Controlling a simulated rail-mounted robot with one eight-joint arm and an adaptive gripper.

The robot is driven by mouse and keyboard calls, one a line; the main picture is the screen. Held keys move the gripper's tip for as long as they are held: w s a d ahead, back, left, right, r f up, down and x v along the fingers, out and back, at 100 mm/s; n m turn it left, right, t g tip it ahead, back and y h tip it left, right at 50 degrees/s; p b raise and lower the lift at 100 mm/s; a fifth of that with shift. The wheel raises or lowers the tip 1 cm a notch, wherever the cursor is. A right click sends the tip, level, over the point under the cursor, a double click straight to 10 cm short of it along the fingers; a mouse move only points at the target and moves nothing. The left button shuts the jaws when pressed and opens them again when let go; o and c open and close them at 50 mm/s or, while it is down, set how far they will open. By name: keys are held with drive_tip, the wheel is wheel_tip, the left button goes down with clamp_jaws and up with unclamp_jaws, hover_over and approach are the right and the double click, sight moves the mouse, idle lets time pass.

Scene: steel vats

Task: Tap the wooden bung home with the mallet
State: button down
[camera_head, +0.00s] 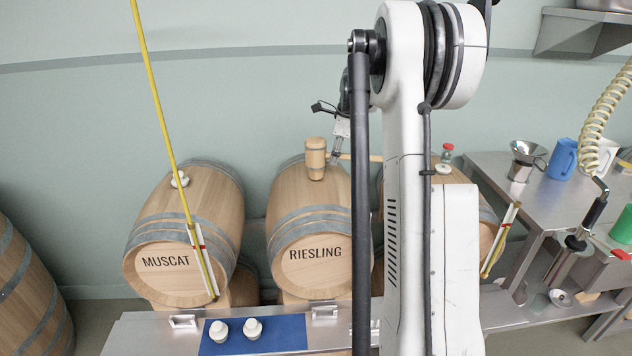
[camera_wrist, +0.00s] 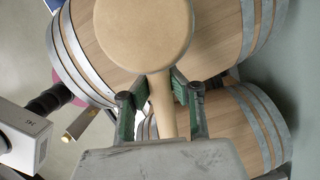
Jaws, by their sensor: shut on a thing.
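The wooden mallet (camera_head: 316,158) is upright over the top of the Riesling barrel (camera_head: 308,218), its handle running right. My gripper (camera_head: 338,156) is shut on the handle close to the head. In the wrist view the round mallet head (camera_wrist: 143,34) fills the top middle, and the green fingers of my gripper (camera_wrist: 159,95) clasp the handle from both sides. No bung shows on the Riesling barrel; the mallet head covers that spot. I cannot tell whether the head touches anything below it.
The Muscat barrel (camera_head: 183,235) stands left with a pale stopper (camera_head: 180,179) on top. Two pale stoppers (camera_head: 219,331) sit on a blue mat (camera_head: 285,335) in front. A yellow rod (camera_head: 163,110) slants over Muscat. A steel table (camera_head: 490,175) with cups is at right.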

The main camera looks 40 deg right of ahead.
drive_tip(key=shift+w+a+p+v, duration=0.15)
drive_tip(key=shift+p+v, duration=0.35)
drive_tip(key=shift+v, duration=0.6)
drive_tip(key=shift+w+a+p+v, duration=0.2)
drive_tip(key=shift+p+v, duration=0.35)
drive_tip(key=shift+v, duration=0.5)
drive_tip(key=shift+w+a+p+v, duration=0.15)
drive_tip(key=shift+p+v, duration=0.35)
drive_tip(key=shift+v, duration=0.6)
